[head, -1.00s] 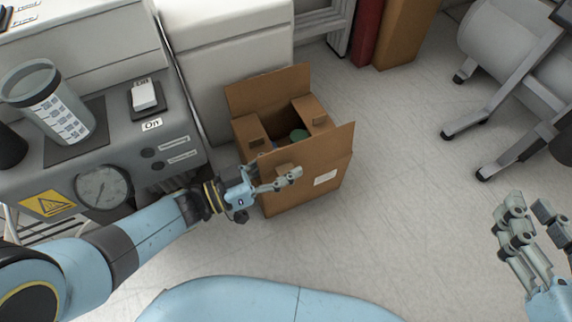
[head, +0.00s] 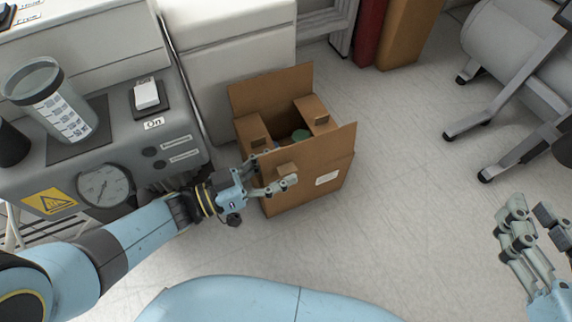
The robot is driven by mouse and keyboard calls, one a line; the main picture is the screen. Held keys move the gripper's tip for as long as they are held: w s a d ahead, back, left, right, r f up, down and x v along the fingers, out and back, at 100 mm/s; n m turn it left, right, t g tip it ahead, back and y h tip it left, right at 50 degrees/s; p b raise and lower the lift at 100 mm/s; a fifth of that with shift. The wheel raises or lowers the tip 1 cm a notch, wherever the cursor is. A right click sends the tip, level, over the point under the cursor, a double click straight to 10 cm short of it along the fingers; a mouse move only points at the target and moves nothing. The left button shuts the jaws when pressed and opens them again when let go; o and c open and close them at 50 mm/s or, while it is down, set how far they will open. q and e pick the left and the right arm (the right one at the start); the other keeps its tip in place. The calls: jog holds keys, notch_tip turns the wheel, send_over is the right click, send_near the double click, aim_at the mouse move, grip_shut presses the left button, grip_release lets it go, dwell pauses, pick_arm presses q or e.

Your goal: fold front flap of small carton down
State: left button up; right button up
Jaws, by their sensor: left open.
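The small carton (head: 306,199) stands on the floor, left of the middle of the head view. Its front flap (head: 325,150) stands up along the near side, and its back flap (head: 272,88) stands up at the far side. The side flaps (head: 318,112) are folded inward. A green thing (head: 300,136) shows inside through the gap. My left gripper (head: 273,175) is open at the carton's near left corner, by the left end of the front flap; whether it touches the flap I cannot tell. My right gripper (head: 532,222) is at the right edge, its fingers apart and empty.
A grey machine with a gauge (head: 104,186), a cup (head: 48,100) and a switch (head: 147,95) stands at the left. A white cabinet (head: 230,55) is behind the carton. A wheeled metal frame (head: 500,110) is at the upper right. The floor (head: 410,200) between is clear.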

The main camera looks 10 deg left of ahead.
pick_arm(q)
jog(key=v, duration=1)
jog(key=shift+s, duration=0.1)
